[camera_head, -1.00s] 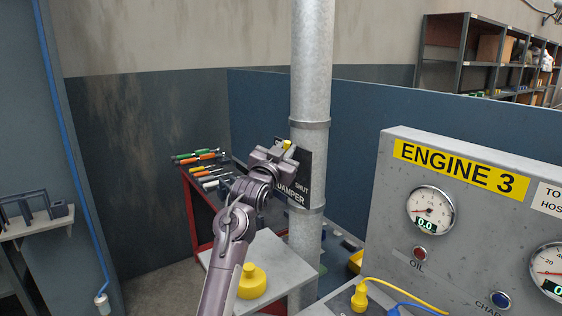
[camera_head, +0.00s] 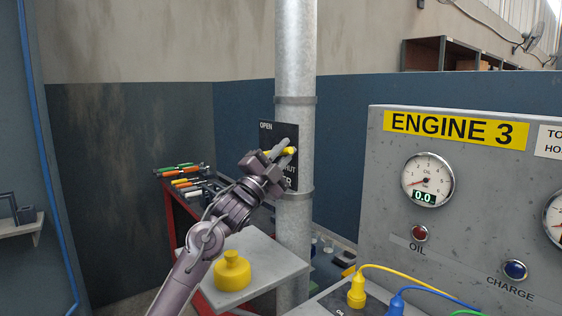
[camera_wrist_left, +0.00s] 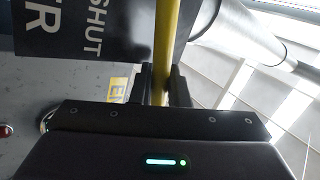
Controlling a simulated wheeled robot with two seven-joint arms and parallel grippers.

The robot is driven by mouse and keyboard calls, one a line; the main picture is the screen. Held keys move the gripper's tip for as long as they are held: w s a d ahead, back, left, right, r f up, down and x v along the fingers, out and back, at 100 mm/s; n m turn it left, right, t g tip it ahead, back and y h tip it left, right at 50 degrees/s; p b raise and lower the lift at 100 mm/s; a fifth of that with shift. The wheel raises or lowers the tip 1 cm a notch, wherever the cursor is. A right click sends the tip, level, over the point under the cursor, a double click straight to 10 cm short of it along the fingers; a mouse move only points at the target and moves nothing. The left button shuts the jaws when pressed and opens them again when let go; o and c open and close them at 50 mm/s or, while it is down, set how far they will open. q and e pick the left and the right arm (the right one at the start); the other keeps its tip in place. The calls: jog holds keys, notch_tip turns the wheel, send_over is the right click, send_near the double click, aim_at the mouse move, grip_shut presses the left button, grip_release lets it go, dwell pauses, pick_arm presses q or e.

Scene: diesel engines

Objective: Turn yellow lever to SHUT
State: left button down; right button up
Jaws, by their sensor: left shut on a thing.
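The yellow lever (camera_head: 290,151) shows as a short yellow piece at my left gripper (camera_head: 281,158), in front of the black damper plate (camera_head: 278,132). The plate is fixed on the grey pipe. OPEN reads at its upper left, and part of SHUT shows at its right, beside the gripper. In the left wrist view the lever (camera_wrist_left: 166,42) is a yellow bar running down between the two fingers (camera_wrist_left: 163,88), which are shut on it. SHUT shows on the plate (camera_wrist_left: 100,30) to the left of the bar. The lever's pivot is hidden. My right gripper is not in view.
The grey pipe (camera_head: 294,60) stands behind the lever. The ENGINE 3 panel (camera_head: 385,190) is to the right. A yellow bottle-shaped object (camera_head: 232,271) stands on a grey shelf (camera_head: 276,262) below my arm. A red tool cart (camera_head: 169,215) is behind the arm.

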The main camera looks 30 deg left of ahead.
pick_arm(q)
jog(key=shift+d+f+m+g+h+b, duration=0.15)
jog(key=shift+f+m+h+b, duration=0.3)
jog(key=shift+m+h, duration=0.45)
jog(key=shift+a+f+m+g+h+b, duration=0.1)
jog(key=shift+f+m+g+h+b, duration=0.15)
jog(key=shift+m+h+b, duration=0.6)
jog(key=shift+d+f+m+g+h+b, duration=0.15)
jog(key=shift+f+m+h, duration=0.35)
jog(key=shift+m, duration=0.75)
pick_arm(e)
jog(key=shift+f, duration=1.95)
pick_arm(q)
jog(key=shift+a, duration=0.1)
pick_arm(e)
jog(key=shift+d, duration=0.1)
pick_arm(q)
jog(key=c, duration=1.8)
grip_release()
jog(key=shift+c, duration=0.2)
jog(key=shift+o, duration=0.5)
jog(key=shift+w, duration=0.1)
jog(key=shift+f, duration=0.15)
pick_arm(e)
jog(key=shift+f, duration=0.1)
